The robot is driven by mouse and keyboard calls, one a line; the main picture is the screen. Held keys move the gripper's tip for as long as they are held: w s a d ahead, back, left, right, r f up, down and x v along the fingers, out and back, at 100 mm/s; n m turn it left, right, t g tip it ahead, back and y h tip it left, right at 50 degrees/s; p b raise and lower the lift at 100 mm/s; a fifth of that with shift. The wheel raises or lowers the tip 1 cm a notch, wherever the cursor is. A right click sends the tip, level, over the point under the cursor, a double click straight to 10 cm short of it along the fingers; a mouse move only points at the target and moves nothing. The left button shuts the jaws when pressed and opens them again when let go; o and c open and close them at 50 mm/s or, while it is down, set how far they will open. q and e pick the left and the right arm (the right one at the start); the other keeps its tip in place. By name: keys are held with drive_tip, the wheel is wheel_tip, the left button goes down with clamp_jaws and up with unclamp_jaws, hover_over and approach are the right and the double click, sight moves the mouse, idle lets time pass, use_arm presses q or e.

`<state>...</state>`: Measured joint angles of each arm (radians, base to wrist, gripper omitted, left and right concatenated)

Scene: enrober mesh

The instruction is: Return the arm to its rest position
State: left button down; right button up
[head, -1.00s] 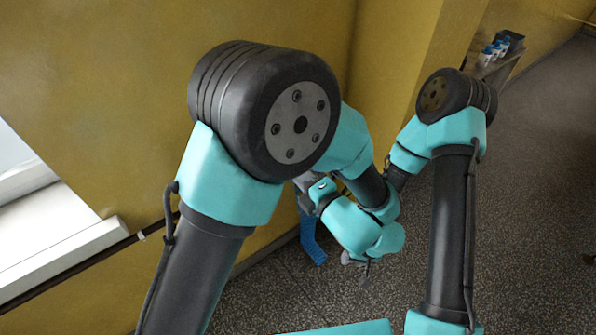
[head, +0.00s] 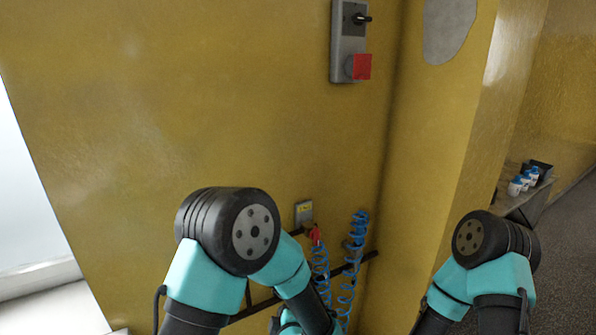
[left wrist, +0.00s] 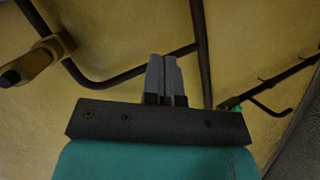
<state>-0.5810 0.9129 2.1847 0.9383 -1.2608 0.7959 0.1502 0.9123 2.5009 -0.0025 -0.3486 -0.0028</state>
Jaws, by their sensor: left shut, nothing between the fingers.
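My left gripper (left wrist: 165,78) shows in the left wrist view with its two grey fingers together and nothing between them. It faces a yellow wall with dark bars on it. In the head view my left arm (head: 228,240) is folded low in front of the yellow wall, and its gripper is below the picture edge or hidden. My right arm (head: 490,255) is folded at the lower right, and its gripper is out of view.
A grey switch box (head: 349,40) with a red part (head: 362,67) is on the yellow wall (head: 200,100). Blue coiled hoses (head: 347,285) hang by a dark rail. White bottles with blue caps (head: 524,180) stand on a shelf at the right.

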use_arm(q)
drive_tip(key=s+a+f+m+g+h, duration=0.4)
drive_tip(key=a+f+m, duration=0.3)
drive_tip(key=a+f, duration=0.4)
drive_tip(key=s+a+f+m+g+h, duration=0.1)
drive_tip(key=s+a+f+m+g, duration=0.2)
drive_tip(key=s, duration=0.4)
drive_tip(key=s+a+f+m+g+h, duration=0.1)
drive_tip(key=s+a+f+m+g, duration=0.3)
drive_tip(key=s+a+f+g, duration=0.1)
drive_tip(key=shift+s+f+h, duration=0.4)
drive_tip(key=shift+s+f, duration=0.15)
drive_tip(key=shift+s, duration=0.4)
drive_tip(key=c, duration=1.8)
unclamp_jaws()
